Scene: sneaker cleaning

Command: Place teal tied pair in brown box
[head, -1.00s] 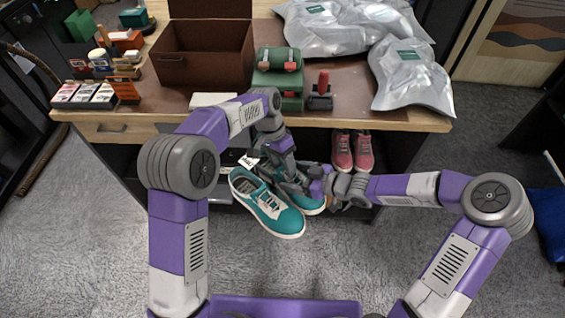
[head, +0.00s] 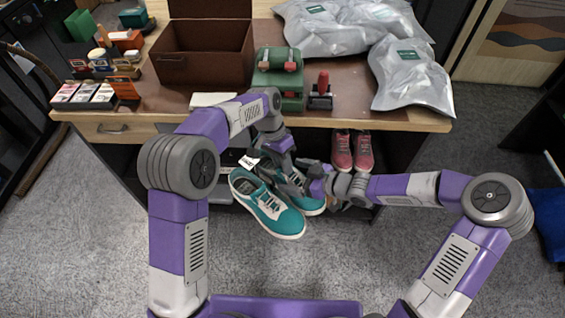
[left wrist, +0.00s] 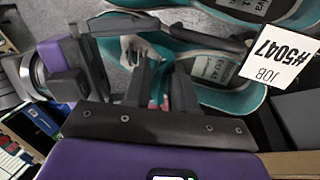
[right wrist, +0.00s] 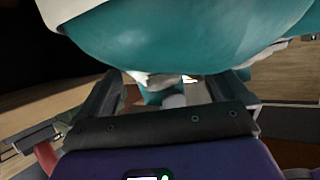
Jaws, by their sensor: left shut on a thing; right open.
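The teal tied pair of sneakers (head: 266,205) hangs in front of the desk, toes toward me, white soles and pale laces. My left gripper (head: 284,174) is shut on the pair near the laces between the shoes. The left wrist view shows both teal shoes (left wrist: 222,97) and a white job tag (left wrist: 283,50). My right gripper (head: 318,184) is open beside the right shoe; the right wrist view shows a teal shoe (right wrist: 190,45) close over its fingers. The brown box (head: 205,72) stands open and empty on the desk, its lid raised at the back.
A green case (head: 278,84) and a red-handled stamp (head: 321,92) sit right of the box. Silver bags (head: 412,78) fill the desk's right side. Small cartons (head: 85,93) stand on the left. Pink sneakers (head: 352,150) are on the shelf below.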

